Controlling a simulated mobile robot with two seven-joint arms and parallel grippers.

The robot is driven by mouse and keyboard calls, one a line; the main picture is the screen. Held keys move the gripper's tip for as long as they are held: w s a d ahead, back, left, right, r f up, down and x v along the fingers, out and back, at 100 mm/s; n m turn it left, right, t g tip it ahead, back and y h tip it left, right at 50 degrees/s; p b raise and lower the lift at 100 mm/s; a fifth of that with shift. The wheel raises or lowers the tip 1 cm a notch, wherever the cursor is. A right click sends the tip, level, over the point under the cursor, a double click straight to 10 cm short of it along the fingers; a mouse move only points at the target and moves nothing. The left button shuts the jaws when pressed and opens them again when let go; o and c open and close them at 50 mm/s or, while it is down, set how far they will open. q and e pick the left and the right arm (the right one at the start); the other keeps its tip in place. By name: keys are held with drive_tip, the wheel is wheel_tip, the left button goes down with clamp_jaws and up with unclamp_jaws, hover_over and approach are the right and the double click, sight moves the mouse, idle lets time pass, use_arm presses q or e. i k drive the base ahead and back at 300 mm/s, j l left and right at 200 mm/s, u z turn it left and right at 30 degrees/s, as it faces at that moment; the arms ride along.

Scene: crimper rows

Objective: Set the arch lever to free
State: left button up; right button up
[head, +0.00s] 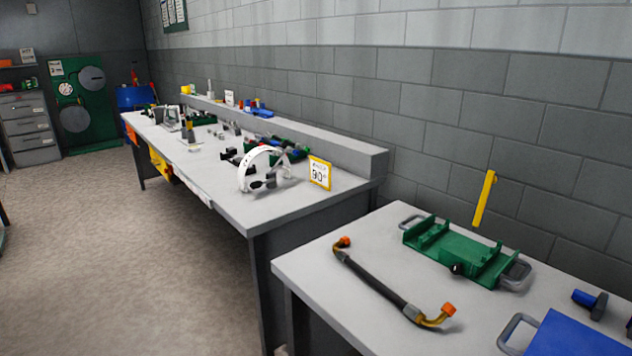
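A white arch (252,158) stands on the long grey workbench (222,187), near its front right end. Dark small parts (263,183) sit at the foot of the arch. I cannot tell which of them is the lever, or how it is set. A yellow-framed card reading 90° (320,173) stands just right of the arch. No "free" mark is legible from here. Neither of my grippers is in view.
A nearer table (330,283) holds a hose with orange-capped ends (375,285), a green fixture (458,255) and a blue plate (575,337). Tools and parts crowd the far bench. A brick wall (450,90) runs behind. Open floor (110,250) lies left.

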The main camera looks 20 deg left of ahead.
sight(254, 184)
drive_tip(key=j+z, duration=0.35)
drive_tip(key=i+j+z, duration=0.1)
drive_tip(key=j+z, duration=0.25)
drive_tip(key=k+j+z, duration=0.1)
drive_tip(key=j+z, duration=0.35)
drive_tip(key=j, duration=0.25)
drive_tip(key=j+z, duration=0.1)
drive_tip(key=j, duration=0.3)
drive_tip(key=k+j+z, duration=0.15)
drive_tip(key=j, duration=0.25)
drive_tip(key=k+j, duration=0.1)
drive_tip(key=j, duration=0.3)
drive_tip(key=k+j, duration=0.1)
drive_tip(key=j, duration=0.3)
drive_tip(key=k+j, duration=0.1)
drive_tip(key=j, duration=0.3)
drive_tip(key=k+j+z, duration=0.1)
drive_tip(key=j, duration=0.25)
